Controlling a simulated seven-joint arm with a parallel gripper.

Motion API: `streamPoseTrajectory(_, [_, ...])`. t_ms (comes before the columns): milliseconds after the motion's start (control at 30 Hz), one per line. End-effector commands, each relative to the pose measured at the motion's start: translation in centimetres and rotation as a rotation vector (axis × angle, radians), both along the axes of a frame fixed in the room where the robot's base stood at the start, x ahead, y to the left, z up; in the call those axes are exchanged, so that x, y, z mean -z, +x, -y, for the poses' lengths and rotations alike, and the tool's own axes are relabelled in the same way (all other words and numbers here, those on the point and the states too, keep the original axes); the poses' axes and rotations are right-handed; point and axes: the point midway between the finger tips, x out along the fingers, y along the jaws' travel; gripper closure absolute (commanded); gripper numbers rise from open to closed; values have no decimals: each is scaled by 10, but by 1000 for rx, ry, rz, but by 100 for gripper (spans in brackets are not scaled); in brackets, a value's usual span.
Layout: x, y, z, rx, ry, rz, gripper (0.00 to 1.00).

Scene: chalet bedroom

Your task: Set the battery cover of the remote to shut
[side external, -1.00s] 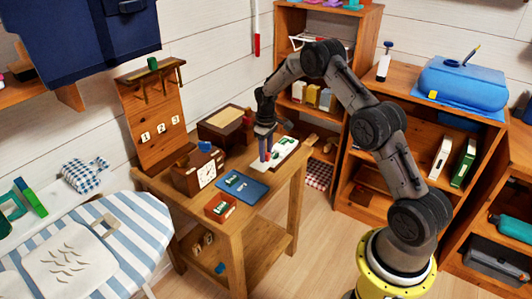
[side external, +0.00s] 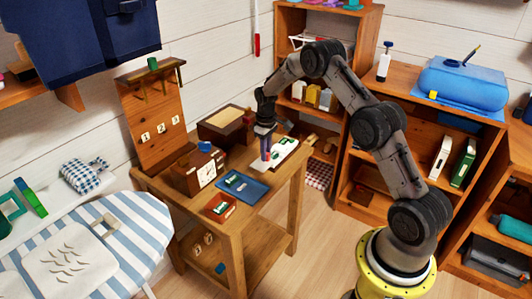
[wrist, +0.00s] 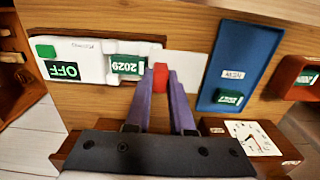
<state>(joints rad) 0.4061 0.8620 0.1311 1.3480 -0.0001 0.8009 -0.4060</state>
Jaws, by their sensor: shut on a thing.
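The remote (wrist: 85,60) is a white slab on the wooden table, with a green button and a green OFF label. It also shows in the side view (side external: 289,146). Its battery bay is uncovered at least in part, and a green battery marked 2029 (wrist: 127,65) lies in it. The white battery cover (wrist: 187,65) sits to the right of the bay in the wrist view, slid aside, with a red tab (wrist: 160,78) at its bay-side end. My gripper (wrist: 161,84) is shut on the red tab; it also shows in the side view (side external: 266,157). The fingers hide part of the cover.
Beside the cover lies a blue tray (wrist: 259,48) with a NEW label and a green battery. Beyond it is a red-brown tray (wrist: 290,92) with another battery. A wooden clock (side external: 208,174) and a brown box (side external: 226,122) stand close by on the table.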

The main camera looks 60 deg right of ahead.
Motion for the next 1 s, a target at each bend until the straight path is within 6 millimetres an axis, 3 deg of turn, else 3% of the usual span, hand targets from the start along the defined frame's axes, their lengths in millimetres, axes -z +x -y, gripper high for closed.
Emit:
streamPoseTrajectory(567, [-1,1,1,0,-1,2,100])
streamPoseTrajectory(833, [0,0,47,4,-1,2,100])
streamPoseTrajectory(1000, [0,0,64,1,0,1,100])
